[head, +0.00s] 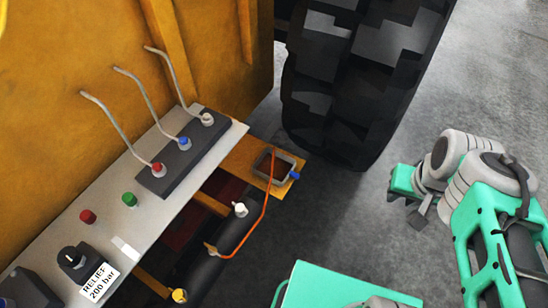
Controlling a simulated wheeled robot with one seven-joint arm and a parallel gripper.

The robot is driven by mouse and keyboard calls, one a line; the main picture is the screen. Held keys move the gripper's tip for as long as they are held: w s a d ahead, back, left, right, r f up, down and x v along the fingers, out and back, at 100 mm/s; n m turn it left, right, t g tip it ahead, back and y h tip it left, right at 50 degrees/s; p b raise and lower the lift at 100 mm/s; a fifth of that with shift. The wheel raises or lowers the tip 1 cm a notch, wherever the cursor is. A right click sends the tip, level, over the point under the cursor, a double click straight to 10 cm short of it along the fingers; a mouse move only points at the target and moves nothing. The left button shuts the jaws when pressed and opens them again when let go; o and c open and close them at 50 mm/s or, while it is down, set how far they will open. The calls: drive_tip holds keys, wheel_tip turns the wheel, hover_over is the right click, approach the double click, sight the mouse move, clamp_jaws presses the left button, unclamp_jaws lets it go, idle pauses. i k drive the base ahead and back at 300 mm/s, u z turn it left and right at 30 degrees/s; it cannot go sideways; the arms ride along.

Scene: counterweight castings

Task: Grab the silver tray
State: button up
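The silver tray (267,175) is a small, square, shallow tray with a grey metal rim and a dark inside. It sits on an orange-yellow ledge at the end of the control panel, near the middle of the head view. An orange hose passes over or beside its left part; I cannot tell if they touch. My arm is folded at the right. The teal and grey part at its left end seems to be my gripper (418,202), well apart from the tray. Its fingers are too unclear to tell whether they are open or shut.
A grey panel (118,190) with three bent levers, coloured buttons and a "RELIEF 200 bar" label (98,282) fills the left. A big black tyre (345,85) stands behind the tray. A blue fitting (294,175) sits at the tray's right. Grey floor (350,210) is clear between tray and arm.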

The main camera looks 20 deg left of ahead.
sight(283, 167)
drive_tip(key=u, duration=0.65)
drive_tip(key=i, duration=0.9)
drive_tip(key=u, duration=0.8)
